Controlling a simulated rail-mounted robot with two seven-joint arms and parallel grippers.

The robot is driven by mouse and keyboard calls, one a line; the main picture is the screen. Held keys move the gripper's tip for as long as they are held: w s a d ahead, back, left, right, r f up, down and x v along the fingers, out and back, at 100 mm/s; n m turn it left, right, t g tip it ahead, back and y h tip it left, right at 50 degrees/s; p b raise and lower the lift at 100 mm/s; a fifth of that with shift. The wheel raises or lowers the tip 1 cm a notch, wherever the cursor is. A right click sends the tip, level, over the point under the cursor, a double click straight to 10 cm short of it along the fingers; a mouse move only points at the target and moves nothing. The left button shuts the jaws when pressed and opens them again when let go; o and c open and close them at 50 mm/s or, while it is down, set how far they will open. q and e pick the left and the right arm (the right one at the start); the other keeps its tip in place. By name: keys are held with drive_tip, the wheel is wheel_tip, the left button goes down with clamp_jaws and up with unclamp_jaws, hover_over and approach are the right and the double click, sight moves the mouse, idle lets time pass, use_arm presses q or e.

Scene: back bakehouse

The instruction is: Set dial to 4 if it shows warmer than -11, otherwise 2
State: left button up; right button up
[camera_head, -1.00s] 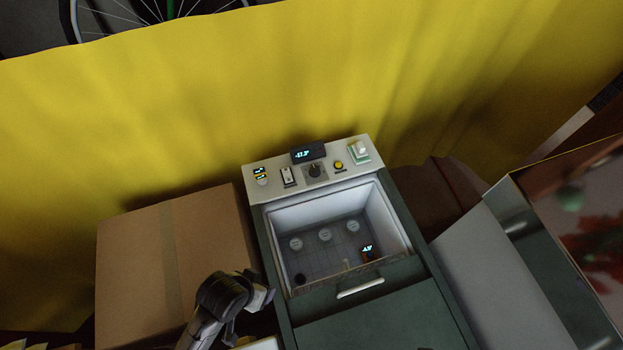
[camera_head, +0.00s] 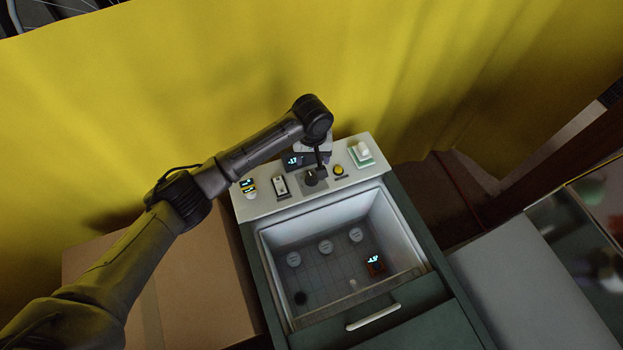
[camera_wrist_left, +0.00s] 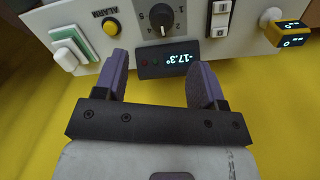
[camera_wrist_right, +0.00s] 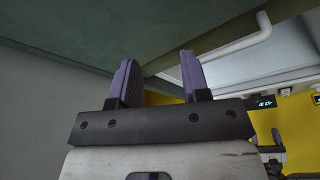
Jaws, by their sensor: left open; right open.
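The dial is a black knob (camera_head: 313,176) on the freezer's white panel. It also shows in the left wrist view (camera_wrist_left: 160,24), with 1, 2, 4 and 5 printed around it; its white mark seems to point between 2 and 4. The black display (camera_wrist_left: 170,59) beside it reads -17.3°, upside down in that view; in the head view (camera_head: 293,161) my arm partly covers it. My left gripper (camera_wrist_left: 158,76) is open over the panel by the display and dial, holding nothing. My right gripper (camera_wrist_right: 162,78) is open and empty, near the freezer's front handle (camera_wrist_right: 236,42).
The panel also carries a yellow alarm button (camera_head: 338,170), a white rocker switch (camera_head: 280,186), a green-and-white switch (camera_head: 361,153) and a small yellow-black device (camera_head: 247,185). A lit thermometer (camera_head: 375,264) lies inside the open freezer well. A cardboard box (camera_head: 190,290) stands left.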

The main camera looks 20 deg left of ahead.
sight(312, 177)
drive_tip(key=shift+f, duration=0.1)
use_arm(q)
drive_tip(key=shift+n, duration=0.3)
drive_tip(key=f, duration=1.1)
drive_tip(key=shift+w+a, duration=0.35)
drive_tip(key=shift+w, duration=0.05)
use_arm(e)
drive_tip(key=shift+a+r, duration=0.2)
use_arm(q)
drive_tip(key=shift+f, duration=1.1)
use_arm(e)
drive_tip(key=shift+d, duration=0.2)
use_arm(q)
drive_tip(key=shift+c, duration=0.4)
drive_tip(key=c, duration=0.8)
use_arm(e)
drive_tip(key=shift+a, duration=0.2)
use_arm(q)
drive_tip(key=shift+c, duration=0.2)
